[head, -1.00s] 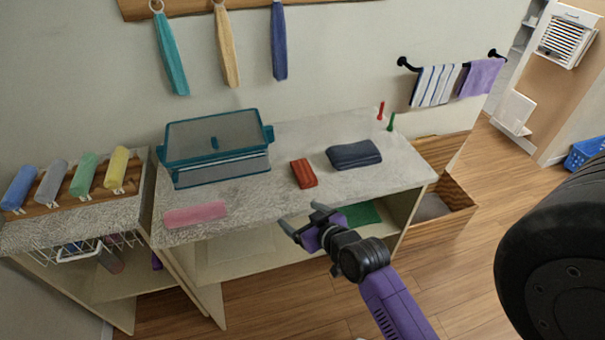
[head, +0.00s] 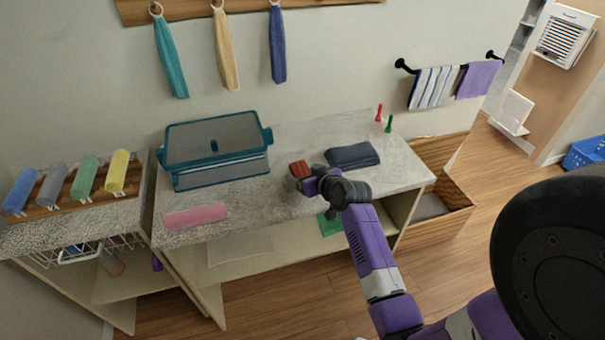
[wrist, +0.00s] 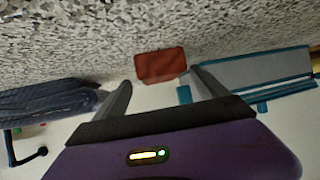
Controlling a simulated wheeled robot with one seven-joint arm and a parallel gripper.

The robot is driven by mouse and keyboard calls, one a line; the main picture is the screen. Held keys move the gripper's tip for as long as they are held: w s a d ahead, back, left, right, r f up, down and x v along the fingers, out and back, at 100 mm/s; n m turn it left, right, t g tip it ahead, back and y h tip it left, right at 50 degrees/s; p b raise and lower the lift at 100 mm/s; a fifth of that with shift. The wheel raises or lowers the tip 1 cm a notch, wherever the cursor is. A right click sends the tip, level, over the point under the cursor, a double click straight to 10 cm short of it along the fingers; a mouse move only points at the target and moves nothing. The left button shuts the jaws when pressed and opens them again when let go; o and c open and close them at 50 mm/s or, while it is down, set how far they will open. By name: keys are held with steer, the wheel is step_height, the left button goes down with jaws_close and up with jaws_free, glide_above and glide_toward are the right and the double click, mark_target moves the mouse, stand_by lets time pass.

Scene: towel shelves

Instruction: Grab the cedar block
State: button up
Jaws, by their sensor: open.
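The cedar block (head: 299,168) looks like a small red-brown block on the grey stone-like counter (head: 285,206). My gripper (head: 304,184) is at the block's near side in the head view and hides part of it. In the wrist view the block (wrist: 160,66) shows just beyond my open fingers (wrist: 158,84), roughly centred between them. Nothing is held. I cannot tell whether a finger touches the block.
A teal-framed bin (head: 214,150) stands left of the block and a folded dark blue towel (head: 352,155) lies right of it. Red (head: 379,112) and green (head: 389,124) pegs stand at the back right.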

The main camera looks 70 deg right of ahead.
steer(key=shift+x, duration=1.05)
steer(key=c, duration=1.6)
steer(key=shift+c, duration=0.2)
